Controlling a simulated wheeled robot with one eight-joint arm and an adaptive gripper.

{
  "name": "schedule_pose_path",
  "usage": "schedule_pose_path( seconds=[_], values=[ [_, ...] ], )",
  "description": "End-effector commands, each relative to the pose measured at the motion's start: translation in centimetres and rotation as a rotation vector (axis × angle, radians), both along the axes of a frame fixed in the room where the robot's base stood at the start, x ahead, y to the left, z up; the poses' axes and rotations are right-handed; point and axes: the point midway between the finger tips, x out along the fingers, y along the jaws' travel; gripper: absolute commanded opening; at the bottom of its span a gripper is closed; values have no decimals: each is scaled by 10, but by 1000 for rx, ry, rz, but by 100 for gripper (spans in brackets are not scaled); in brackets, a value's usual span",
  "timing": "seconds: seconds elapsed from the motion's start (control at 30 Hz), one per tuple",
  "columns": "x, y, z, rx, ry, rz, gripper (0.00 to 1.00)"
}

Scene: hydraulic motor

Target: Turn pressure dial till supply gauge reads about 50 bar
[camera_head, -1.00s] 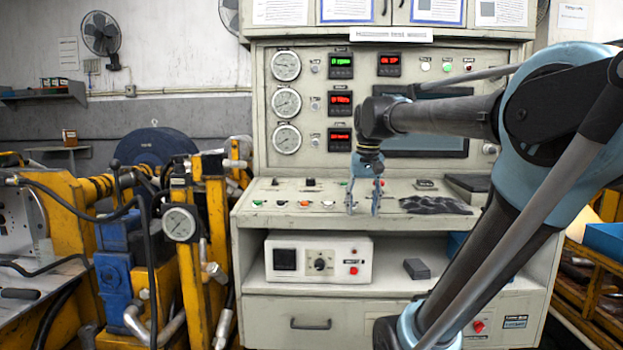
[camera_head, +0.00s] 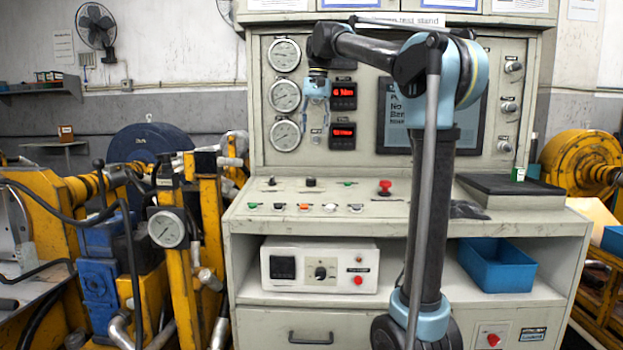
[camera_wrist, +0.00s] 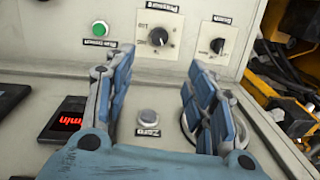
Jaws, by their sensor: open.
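The pressure dial is a black knob (camera_wrist: 159,37) with a white mark in the wrist view. It shows small as a black knob (camera_head: 311,182) on the console ledge in the head view. My gripper (camera_head: 316,124) is open and empty in front of the upright panel, above the dial and apart from it. In the wrist view the gripper (camera_wrist: 154,74) has its fingers spread, with the dial beyond the tips. Three round gauges, top (camera_head: 284,55), middle (camera_head: 285,97) and bottom (camera_head: 285,136), stand left of my gripper; their labels and readings are too small to read.
Another black knob (camera_wrist: 217,45) and a green button (camera_wrist: 100,28) flank the dial. A zero button (camera_wrist: 149,116) lies between my fingers in view. Red displays (camera_head: 342,136) stand beside the gripper. A red emergency button (camera_head: 385,187) stands on the ledge.

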Motion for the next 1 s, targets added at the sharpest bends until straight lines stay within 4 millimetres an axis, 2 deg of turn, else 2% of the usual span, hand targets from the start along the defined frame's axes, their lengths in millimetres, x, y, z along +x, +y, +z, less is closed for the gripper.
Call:
schedule_pose_path(
  seconds=[0.17, 0.8, 1.0],
  values=[
    [0, 1, -21, 0, 0, -1, 50],
    [1, 6, -132, 0, 0, -3, 50],
    [1, 8, -158, 0, 0, -3, 50]
  ],
)
